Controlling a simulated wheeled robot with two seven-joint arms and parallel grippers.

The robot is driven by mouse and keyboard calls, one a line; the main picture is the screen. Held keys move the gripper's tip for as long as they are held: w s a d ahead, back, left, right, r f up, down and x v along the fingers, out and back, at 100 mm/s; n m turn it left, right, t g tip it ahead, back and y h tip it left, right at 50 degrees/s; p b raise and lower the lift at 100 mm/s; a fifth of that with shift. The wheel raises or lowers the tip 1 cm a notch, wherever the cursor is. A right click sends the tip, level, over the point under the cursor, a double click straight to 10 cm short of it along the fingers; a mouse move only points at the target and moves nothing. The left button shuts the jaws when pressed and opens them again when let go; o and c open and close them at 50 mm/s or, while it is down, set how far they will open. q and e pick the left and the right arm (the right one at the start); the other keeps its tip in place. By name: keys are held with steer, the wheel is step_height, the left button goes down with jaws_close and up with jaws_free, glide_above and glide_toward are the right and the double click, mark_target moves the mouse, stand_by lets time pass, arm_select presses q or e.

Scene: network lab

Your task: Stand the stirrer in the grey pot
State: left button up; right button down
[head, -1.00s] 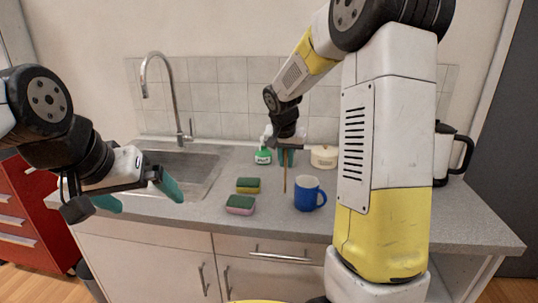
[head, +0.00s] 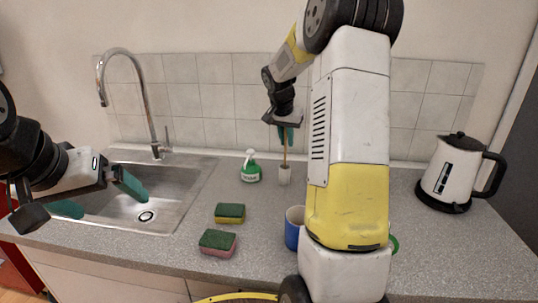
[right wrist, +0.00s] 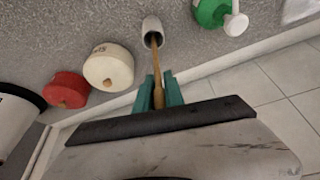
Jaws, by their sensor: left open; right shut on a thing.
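The stirrer (head: 285,153) is a thin wooden stick, held close to upright. My right gripper (head: 286,134) is shut on its upper part, also in the right wrist view (right wrist: 160,92). The grey pot (head: 284,176) is a small light cup at the back of the counter. The stirrer's lower end meets the pot's mouth in both views; in the right wrist view it overlaps the dark opening of the pot (right wrist: 152,25). How deep it reaches is hidden. My left gripper (head: 100,197) is open and empty over the sink.
A green bottle (head: 250,168) stands left of the pot. Two sponges (head: 230,212) (head: 218,242) and a blue mug (head: 294,232) are nearer the front. A kettle (head: 458,174) stands at right. A cream jar (right wrist: 108,68) and red jar (right wrist: 67,89) show in the right wrist view.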

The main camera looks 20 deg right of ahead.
steer(key=shift+f, duration=2.4)
steer(key=shift+f, duration=0.15)
steer(key=c, duration=1.4)
jaws_free()
steer(key=shift+c, duration=0.2)
steer(key=v, duration=1.2)
steer(key=s+a+r+n+t+y, duration=0.1)
steer(key=s+a+n, duration=0.1)
steer(key=s+a, duration=0.3)
steer(key=s+a+r+n+y, duration=0.1)
steer(key=s+a+n+y, duration=0.1)
steer(key=s, duration=1.2)
steer(key=s+a+r+n+t+y, duration=0.1)
steer(key=s+a+n+y, duration=0.1)
steer(key=s+a+n, duration=0.2)
steer(key=s+a, duration=0.3)
steer(key=s, duration=0.2)
steer(key=shift+s+a+t, duration=0.25)
steer(key=shift+a+t, duration=0.05)
